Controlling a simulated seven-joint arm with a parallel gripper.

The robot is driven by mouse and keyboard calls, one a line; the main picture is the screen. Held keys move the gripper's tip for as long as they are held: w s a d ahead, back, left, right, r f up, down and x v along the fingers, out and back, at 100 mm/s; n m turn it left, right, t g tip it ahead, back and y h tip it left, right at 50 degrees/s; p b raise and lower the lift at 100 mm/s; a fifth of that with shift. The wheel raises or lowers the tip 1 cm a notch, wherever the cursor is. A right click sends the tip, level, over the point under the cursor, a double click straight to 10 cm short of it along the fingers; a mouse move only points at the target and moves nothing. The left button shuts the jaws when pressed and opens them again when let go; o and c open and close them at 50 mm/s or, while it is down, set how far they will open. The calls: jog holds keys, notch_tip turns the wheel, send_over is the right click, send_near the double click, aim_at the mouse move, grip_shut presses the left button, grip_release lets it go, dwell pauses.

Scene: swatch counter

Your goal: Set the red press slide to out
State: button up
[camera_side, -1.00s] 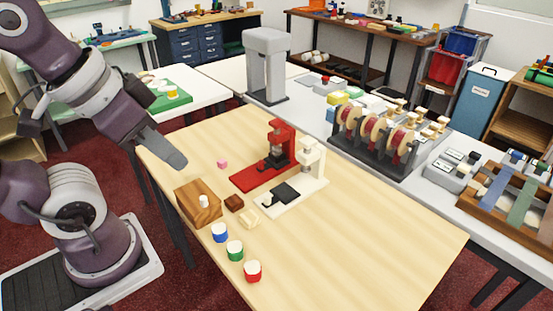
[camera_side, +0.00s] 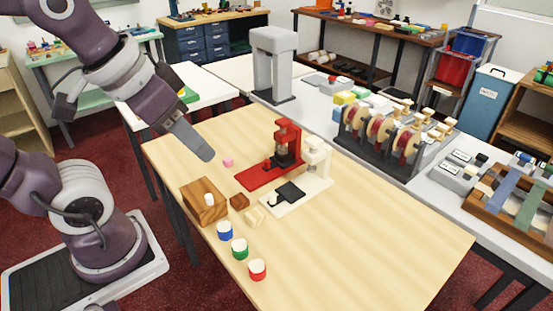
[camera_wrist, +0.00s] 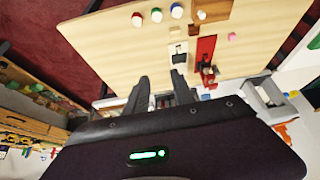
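The red press (camera_side: 288,142) stands upright on its long red base (camera_side: 256,180) at the table's middle. A small red knob (camera_side: 267,162) shows close to the press head, where the slide appears tucked in; its exact position is hard to tell. The press also shows in the wrist view (camera_wrist: 206,48), to the right of the fingers. A white press (camera_side: 318,155) stands beside it, with a black plate (camera_side: 290,192) on its base, in front of its head. My gripper (camera_side: 207,155) is above the table's left part, left of the red press and apart from it. Its fingers (camera_wrist: 161,90) are spread and empty.
A wooden block with a white knob (camera_side: 198,212), a brown block (camera_side: 239,202), a cream block (camera_side: 254,217) and a pink cube (camera_side: 228,162) lie left of the presses. Blue (camera_side: 225,233), green (camera_side: 240,252) and red (camera_side: 257,273) pots stand in front. The table's right part is clear.

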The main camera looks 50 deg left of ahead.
jog(key=shift+o, duration=0.6)
jog(key=w+a+f, duration=0.1)
jog(key=w+a, duration=0.1)
jog(key=w, duration=0.4)
jog(key=w+a+f+n, duration=0.1)
jog(key=w+a, duration=0.1)
jog(key=w, duration=0.4)
jog(key=shift+f+n+g+y, duration=0.25)
jog(key=shift+n+g+y, duration=0.05)
jog(key=n+y, duration=0.1)
jog(key=n, duration=0.2)
send_near(267, 160)
jog(key=w+f, duration=0.1)
jog(key=shift+g, duration=0.4)
jog(key=x, duration=0.7)
jog(key=shift+f, duration=0.2)
grip_shut()
